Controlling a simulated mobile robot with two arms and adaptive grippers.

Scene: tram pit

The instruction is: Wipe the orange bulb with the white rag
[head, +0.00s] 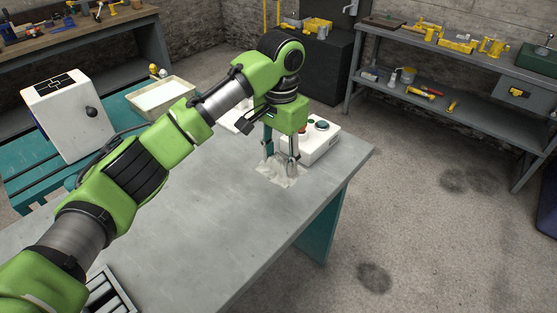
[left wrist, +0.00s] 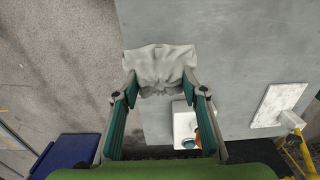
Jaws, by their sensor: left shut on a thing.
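The white rag (head: 284,179) is crumpled near the far right edge of the grey table (head: 195,215). My left gripper (head: 281,165) points down at it, shut on the rag. The rag also spreads beyond the fingertips in the left wrist view (left wrist: 160,58). A white box (head: 325,146) stands just behind the gripper, with a dark teal bulb (head: 321,125) on top. An orange-red bulb (head: 302,130) on the box is partly hidden by the gripper. In the left wrist view the orange bulb (left wrist: 198,139) is mostly behind a finger. My right gripper is not in view.
A white flat panel (left wrist: 280,105) lies on the table near the box. A white cabinet (head: 68,115) and a pale tray (head: 160,95) stand at the left. A shelf bench (head: 450,80) is at the back right. The table's front middle is clear.

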